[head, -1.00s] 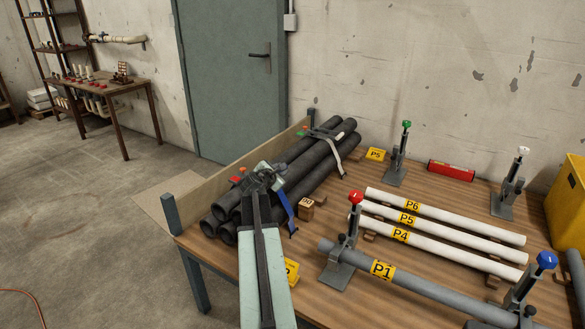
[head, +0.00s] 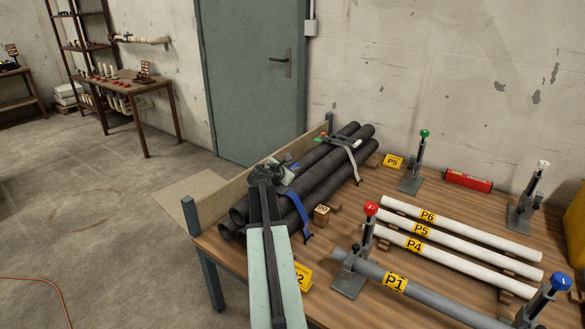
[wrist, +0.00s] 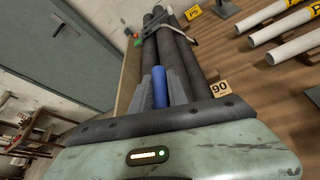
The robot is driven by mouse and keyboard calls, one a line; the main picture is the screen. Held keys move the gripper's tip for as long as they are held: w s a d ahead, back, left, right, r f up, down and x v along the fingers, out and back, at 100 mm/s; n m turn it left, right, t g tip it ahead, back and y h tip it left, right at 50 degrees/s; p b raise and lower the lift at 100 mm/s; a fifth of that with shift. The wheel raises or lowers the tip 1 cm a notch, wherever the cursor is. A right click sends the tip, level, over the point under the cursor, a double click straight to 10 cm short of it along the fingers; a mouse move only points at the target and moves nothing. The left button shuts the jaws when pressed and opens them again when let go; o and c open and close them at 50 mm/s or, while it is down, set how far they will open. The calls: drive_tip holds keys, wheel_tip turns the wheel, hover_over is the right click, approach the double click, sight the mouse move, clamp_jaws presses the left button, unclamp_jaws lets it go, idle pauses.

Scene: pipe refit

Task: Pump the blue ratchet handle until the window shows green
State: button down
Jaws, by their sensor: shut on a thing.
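In the wrist view my gripper (wrist: 162,74) is shut on the blue ratchet handle (wrist: 160,92), which stands between its two grey fingers. In the head view my gripper (head: 284,172) is over the near end of the bundle of dark pipes (head: 334,174), and my own arm covers most of the ratchet there. A blue strap (head: 300,216) runs down the near side of the bundle. The window of this ratchet cannot be made out. A green tag (head: 318,140) with an orange bit beside it shows at the far strap.
A wooden block marked 90 (head: 322,215) sits right of the bundle. A clamped grey pipe P1 (head: 430,296) and white pipes (head: 455,250) lie further right. A low board (head: 232,187) edges the table on the left. A red cylinder (head: 468,180) lies near the wall.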

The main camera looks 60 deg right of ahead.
drive_tip(key=shift+s+d, duration=0.1)
drive_tip(key=shift+d, duration=0.05)
drive_tip(key=c, duration=1.3)
unclamp_jaws()
drive_tip(key=shift+c, duration=0.2)
drive_tip(key=shift+o, duration=0.2)
drive_tip(key=shift+d+f, duration=0.1)
drive_tip(key=shift+f, duration=0.05)
drive_tip(key=p+v, duration=0.2)
drive_tip(key=v, duration=0.6)
drive_tip(key=shift+p, duration=0.4)
drive_tip(key=shift+w, duration=0.2)
